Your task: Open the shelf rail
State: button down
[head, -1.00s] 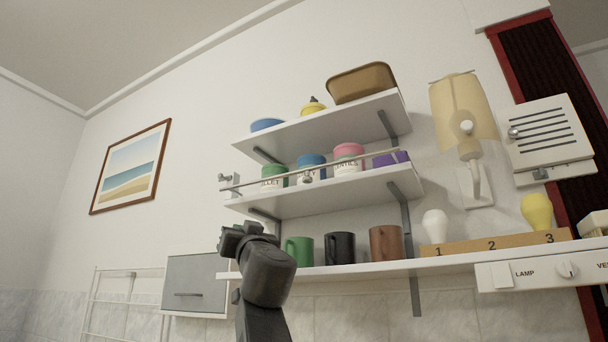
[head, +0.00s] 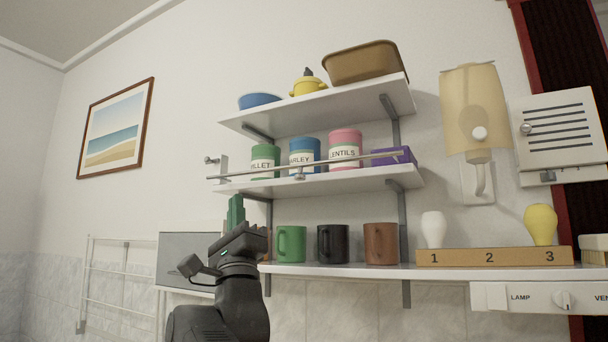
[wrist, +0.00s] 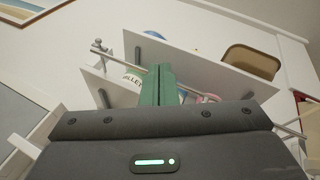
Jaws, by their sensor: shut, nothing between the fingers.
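The shelf rail (head: 330,165) is a thin pale bar across the front of the middle shelf (head: 340,183). It has a small knob (head: 299,173) near its middle and a bracket with a round end (head: 213,165) at its left. It lies in front of the canisters. The rail's left part (wrist: 117,58) also shows in the wrist view. My gripper (head: 236,210) has green fingers pressed together, pointing up. It is below and left of the middle shelf and apart from the rail in the head view. In the wrist view the fingers (wrist: 157,85) hide part of the rail.
Canisters (head: 303,152) and a purple box (head: 395,157) stand behind the rail. Several mugs (head: 332,244) stand on the lower shelf, right of my gripper. A grey cabinet (head: 184,258) is at left. The upper shelf (head: 330,108) overhangs the canisters.

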aim_at(298, 176)
jog(key=d+f+m+g+h+p, duration=0.2)
jog(key=d+f+m+h+p, duration=0.15)
jog(key=m+h, duration=0.75)
jog(key=d+f+m+g+h+p, duration=0.1)
jog(key=d+f+m+h+p, duration=0.2)
jog(key=m+h, duration=0.85)
jog(key=s+r+p+x, duration=0.1)
jog(key=p+x, duration=0.4)
jog(key=x, duration=0.7)
jog(key=shift+s+d+r+n+p, duration=0.3)
jog(key=shift+s+r+n+p, duration=0.05)
jog(key=shift+r, duration=0.2)
jog(key=shift+s+h+b, duration=0.1)
jog(key=shift+h+b, duration=0.15)
jog(key=shift+b, duration=0.35)
jog(key=shift+s+a+r+b, duration=0.15)
jog(key=shift+r+b, duration=0.35)
jog(key=shift+b, duration=0.55)
jog(key=shift+s+r+b, duration=0.15)
jog(key=shift+r+b, duration=0.45)
